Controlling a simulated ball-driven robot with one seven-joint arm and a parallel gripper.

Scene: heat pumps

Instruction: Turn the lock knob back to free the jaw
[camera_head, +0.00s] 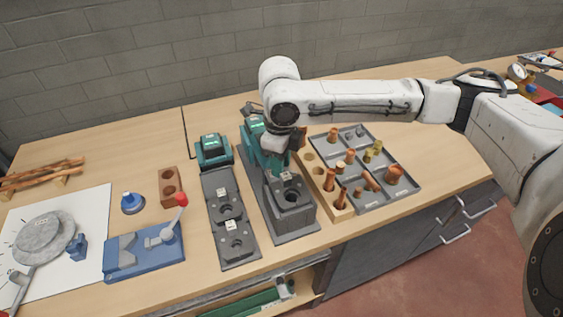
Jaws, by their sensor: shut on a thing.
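A teal and dark grey machine (276,188) stands near the middle of the bench, with a lit green display at its top. Its grey front block (289,205) has a round dark opening and a small white tag. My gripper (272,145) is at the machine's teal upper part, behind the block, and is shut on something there. It appears to be the lock knob, but my wrist and fingers hide it. The jaw's position cannot be made out from here.
A second teal unit (214,150) and a grey fixture plate (231,222) stand to the left. A grey tray (372,190) of copper and brass fittings lies close on the right. A blue lever tool (143,253) and a white sheet (88,220) lie farther left.

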